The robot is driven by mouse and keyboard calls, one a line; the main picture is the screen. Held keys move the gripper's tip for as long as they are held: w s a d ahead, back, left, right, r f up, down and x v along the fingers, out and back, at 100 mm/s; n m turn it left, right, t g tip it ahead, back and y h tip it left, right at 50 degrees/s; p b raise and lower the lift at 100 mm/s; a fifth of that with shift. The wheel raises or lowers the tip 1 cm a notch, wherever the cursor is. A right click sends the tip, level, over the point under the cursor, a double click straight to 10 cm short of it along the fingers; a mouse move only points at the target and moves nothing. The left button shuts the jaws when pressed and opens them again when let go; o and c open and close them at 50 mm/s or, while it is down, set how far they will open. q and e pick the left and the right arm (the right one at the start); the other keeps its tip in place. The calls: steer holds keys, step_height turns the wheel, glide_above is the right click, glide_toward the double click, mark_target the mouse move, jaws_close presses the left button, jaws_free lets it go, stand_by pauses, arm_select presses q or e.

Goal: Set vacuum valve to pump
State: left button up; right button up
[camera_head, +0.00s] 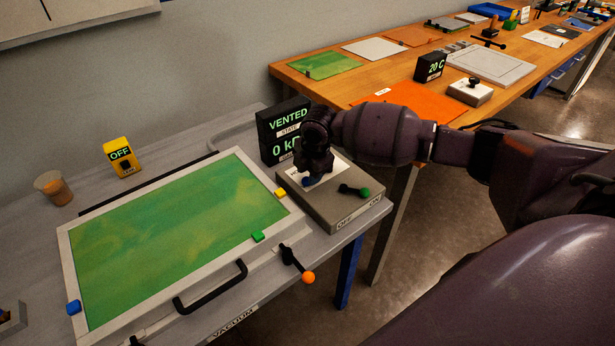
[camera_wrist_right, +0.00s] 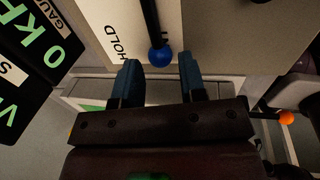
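The vacuum valve is a black lever with a blue ball knob (camera_wrist_right: 160,56) on a white plate in the right wrist view. The plate reads HOLD, and the knob lies by a partly covered label ending in "NT". In the head view the valve's grey box (camera_head: 339,209) stands at the bench's right end, and my arm hides most of the lever. My right gripper (camera_head: 312,178) is over the plate. In the wrist view my right gripper (camera_wrist_right: 160,74) is open, its fingertips on either side of the knob, with gaps visible. My left gripper is not in view.
A black display (camera_head: 284,132) reading VENTED and 0 kPa stands close behind my gripper. A green-knobbed switch (camera_head: 356,191) marked OFF and ON sits on the same box. A white-framed green panel (camera_head: 180,232) and an orange-knobbed lever (camera_head: 298,266) are left and in front.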

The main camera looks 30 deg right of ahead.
steer(key=shift+w+f, duration=0.25)
steer(key=shift+f, duration=0.7)
jaws_close()
